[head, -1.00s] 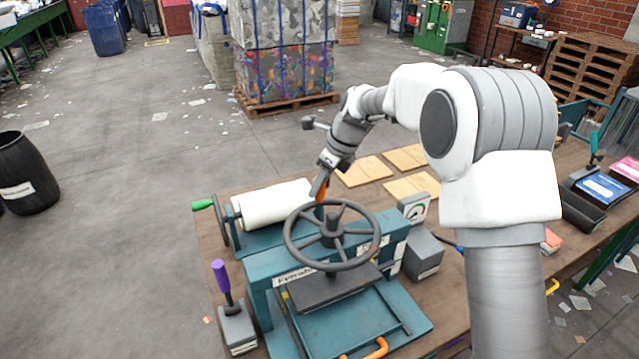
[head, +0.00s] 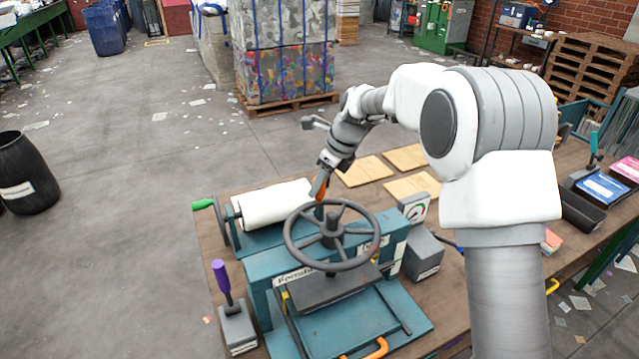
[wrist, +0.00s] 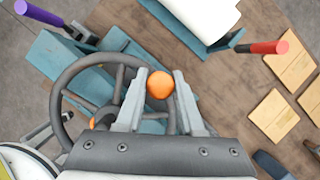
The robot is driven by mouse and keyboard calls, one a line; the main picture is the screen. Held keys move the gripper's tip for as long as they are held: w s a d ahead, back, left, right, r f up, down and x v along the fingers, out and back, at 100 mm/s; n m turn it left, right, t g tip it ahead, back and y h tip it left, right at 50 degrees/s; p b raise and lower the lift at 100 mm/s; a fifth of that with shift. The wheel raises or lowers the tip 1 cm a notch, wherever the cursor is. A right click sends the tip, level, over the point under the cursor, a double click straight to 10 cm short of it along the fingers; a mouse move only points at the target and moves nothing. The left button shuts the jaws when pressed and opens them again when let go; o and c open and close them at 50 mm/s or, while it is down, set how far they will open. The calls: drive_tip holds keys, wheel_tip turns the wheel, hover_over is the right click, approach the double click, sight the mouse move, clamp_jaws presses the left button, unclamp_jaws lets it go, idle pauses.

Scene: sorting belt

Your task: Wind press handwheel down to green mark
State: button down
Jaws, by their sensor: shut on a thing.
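The grey handwheel (head: 332,266) sits on top of the teal press frame (head: 262,300). It also shows in the wrist view (wrist: 62,92), left of my fingers. My gripper (head: 320,186) is at the wheel's far rim in the head view. In the wrist view my gripper (wrist: 160,88) is shut with a round orange knob (wrist: 160,84) between its fingers. A dark platen (head: 325,290) lies below the wheel. A small gauge (head: 414,211) with a green area on its face stands right of the press; its needle is too small to read.
A white roll (head: 272,204) with a green-handled crank stands behind the press. A purple-handled lever (head: 222,280) is at the left front. A grey box (head: 423,256) sits to the right. Flat boards (head: 364,171) lie on the bench behind.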

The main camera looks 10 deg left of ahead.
drive_tip(key=shift+w+d+r, duration=0.1)
drive_tip(key=shift+d, duration=0.05)
drive_tip(key=shift+w+d+r+m+t+p, duration=0.1)
drive_tip(key=shift+w+d+m+t+p, duration=0.1)
drive_tip(key=shift+d+m+t+p, duration=0.5)
drive_tip(key=shift+w+d+m+h, duration=0.3)
drive_tip(key=shift+d+m, duration=0.3)
drive_tip(key=shift+m, duration=0.3)
drive_tip(key=c, duration=0.5)
unclamp_jaws()
drive_tip(key=shift+d, duration=0.1)
drive_tip(key=shift+s+r, duration=0.1)
drive_tip(key=v, duration=1.7)
drive_tip(key=shift+d, duration=0.1)
